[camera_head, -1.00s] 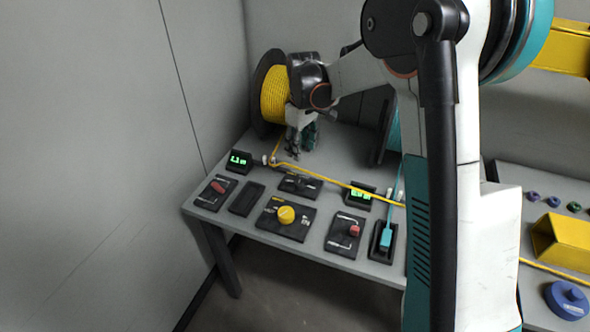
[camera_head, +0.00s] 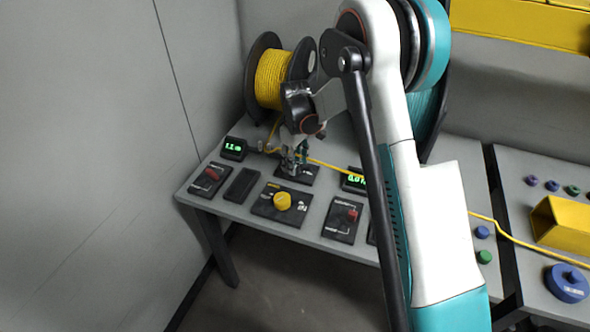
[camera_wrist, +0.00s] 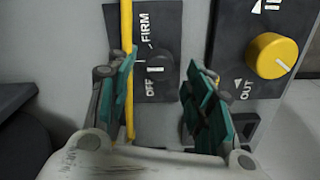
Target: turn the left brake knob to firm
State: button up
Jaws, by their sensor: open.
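The left brake knob (camera_wrist: 160,68) is a small dark knob on a black plate (camera_wrist: 168,18) marked FIRM and OFF in the wrist view. A short white mark shows on or beside it; I cannot tell its exact setting. My gripper (camera_wrist: 161,64) is open, with one teal-padded finger on each side of the knob and gaps at both sides. In the head view my gripper (camera_head: 292,166) is low over the brake plate (camera_head: 312,172) and hides the knob. A yellow cable (camera_wrist: 128,70) runs along the left finger, across the plate's edge.
A yellow cable reel (camera_head: 272,80) stands behind the gripper. A yellow knob (camera_head: 283,201) sits on a panel in front. A green display (camera_head: 233,148) is at the left.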

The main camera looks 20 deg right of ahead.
jog(key=shift+f, duration=1.2)
jog(key=c, duration=1.1)
jog(key=shift+m, duration=0.3)
jog(key=m, duration=1.1)
jog(key=shift+m, duration=0.3)
